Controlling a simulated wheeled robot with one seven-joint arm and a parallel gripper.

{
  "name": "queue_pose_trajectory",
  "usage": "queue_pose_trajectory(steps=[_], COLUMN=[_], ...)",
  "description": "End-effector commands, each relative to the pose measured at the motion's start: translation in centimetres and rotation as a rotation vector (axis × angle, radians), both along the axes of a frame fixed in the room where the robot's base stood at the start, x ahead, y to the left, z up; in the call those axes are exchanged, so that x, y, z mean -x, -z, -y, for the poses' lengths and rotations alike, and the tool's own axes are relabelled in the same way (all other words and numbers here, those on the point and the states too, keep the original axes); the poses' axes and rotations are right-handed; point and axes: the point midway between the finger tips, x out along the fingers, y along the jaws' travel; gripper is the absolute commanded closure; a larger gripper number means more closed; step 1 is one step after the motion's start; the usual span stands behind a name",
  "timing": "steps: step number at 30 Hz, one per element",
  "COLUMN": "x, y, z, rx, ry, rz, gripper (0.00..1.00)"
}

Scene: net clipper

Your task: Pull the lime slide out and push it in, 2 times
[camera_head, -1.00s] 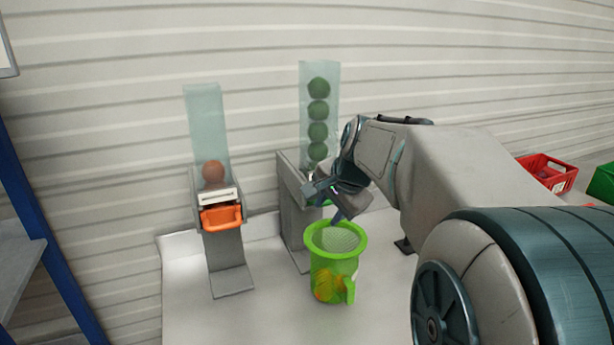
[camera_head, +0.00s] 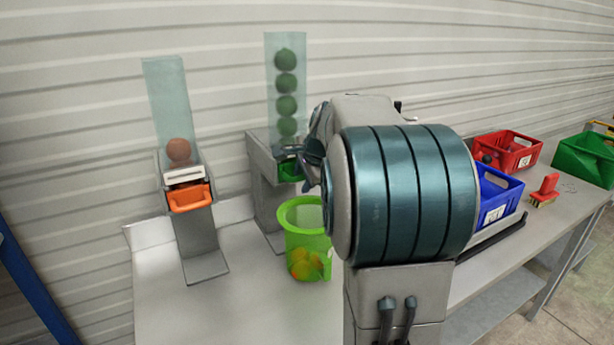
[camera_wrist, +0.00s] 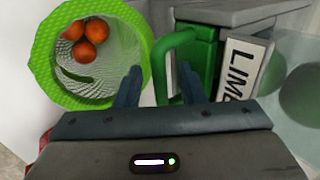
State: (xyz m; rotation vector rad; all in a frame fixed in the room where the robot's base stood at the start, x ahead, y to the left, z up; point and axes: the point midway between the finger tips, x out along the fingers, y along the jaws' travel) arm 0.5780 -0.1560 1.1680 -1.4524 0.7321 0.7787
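The lime slide (camera_head: 290,170) is a green drawer with a loop handle, below a clear tube of green balls (camera_head: 285,82). In the wrist view the slide's green handle (camera_wrist: 176,46) shows beside a plate marked LIME (camera_wrist: 238,68). My gripper (camera_wrist: 160,86) has its two dark fingers apart, with the lower part of the handle in the gap between them. I cannot tell if either finger touches it. In the head view my arm partly hides the gripper (camera_head: 308,165). How far out the slide stands is unclear.
A bright green cup (camera_head: 303,240) holding orange fruits stands below the slide, close to my gripper in the wrist view. An orange slide (camera_head: 189,197) on another dispenser is at left. Red (camera_head: 508,150), blue (camera_head: 494,196) and green (camera_head: 588,157) crates stand at right.

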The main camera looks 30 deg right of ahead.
Motion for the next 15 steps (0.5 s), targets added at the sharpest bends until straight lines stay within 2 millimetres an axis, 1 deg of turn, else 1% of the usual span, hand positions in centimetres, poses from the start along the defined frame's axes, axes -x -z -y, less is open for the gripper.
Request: queue_pose_trajectory(steps=[6,8,9,10,11,15], x=[-0.06,-0.06,-0.05,-0.05,-0.05,-0.01], y=[0.23,0.25,0.25,0.25,0.24,0.22], z=[-0.1,-0.11,-0.11,-0.11,-0.1,-0.07], rx=[-0.001,-0.001,-0.001,-0.001,-0.001,-0.001], ry=[-0.002,-0.002,-0.002,-0.002,-0.002,-0.002], rz=[-0.004,-0.004,-0.004,-0.004,-0.004,-0.004], gripper=[0.64,0.79,0.9,0.98,1.0,1.0])
